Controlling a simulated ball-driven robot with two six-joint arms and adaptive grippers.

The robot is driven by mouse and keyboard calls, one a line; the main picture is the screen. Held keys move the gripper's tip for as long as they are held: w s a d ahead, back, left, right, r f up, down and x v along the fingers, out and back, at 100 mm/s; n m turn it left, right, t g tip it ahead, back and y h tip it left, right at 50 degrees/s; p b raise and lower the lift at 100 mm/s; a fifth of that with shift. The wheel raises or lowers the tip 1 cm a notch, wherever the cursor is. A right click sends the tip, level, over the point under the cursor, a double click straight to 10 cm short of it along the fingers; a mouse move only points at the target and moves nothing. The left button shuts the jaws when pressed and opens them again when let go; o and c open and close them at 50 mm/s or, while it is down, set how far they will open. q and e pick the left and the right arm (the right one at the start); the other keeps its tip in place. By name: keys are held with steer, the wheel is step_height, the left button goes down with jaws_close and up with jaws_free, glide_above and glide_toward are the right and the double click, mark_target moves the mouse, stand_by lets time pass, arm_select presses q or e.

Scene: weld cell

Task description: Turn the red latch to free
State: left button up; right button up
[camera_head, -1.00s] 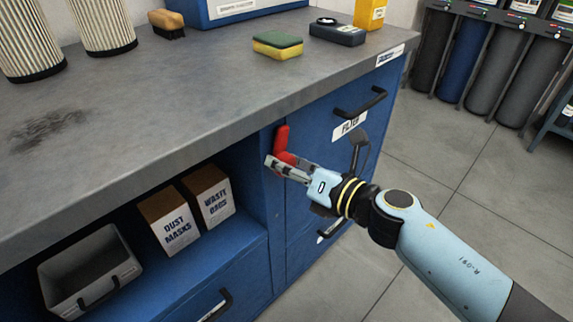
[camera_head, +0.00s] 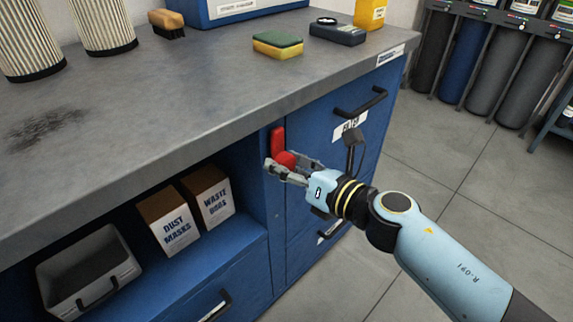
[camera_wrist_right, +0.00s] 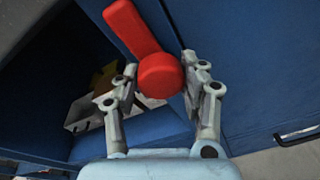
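The red latch (camera_head: 278,141) is on the blue cabinet's front, just under the worktop edge. Its arm points up, and its round red knob (camera_head: 286,159) is at the lower end. My right gripper (camera_head: 290,165) is at the knob, with its fingers apart on either side. In the right wrist view, the latch arm (camera_wrist_right: 130,25) runs to the upper left from the knob (camera_wrist_right: 160,75). The knob lies between and just beyond the open fingertips (camera_wrist_right: 158,78); I cannot tell whether they touch it. My left gripper is not in view.
The grey worktop (camera_head: 190,95) overhangs just above the latch. Left of it is an open shelf with box cartons (camera_head: 207,195) and a grey bin (camera_head: 90,270). A black drawer handle (camera_head: 360,103) sticks out to the right. The floor (camera_head: 450,180) at right is clear.

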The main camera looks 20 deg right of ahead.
steer(key=o, duration=0.5)
steer(key=shift+c, duration=0.2)
steer(key=v, duration=1.2)
steer(key=shift+f, duration=0.1)
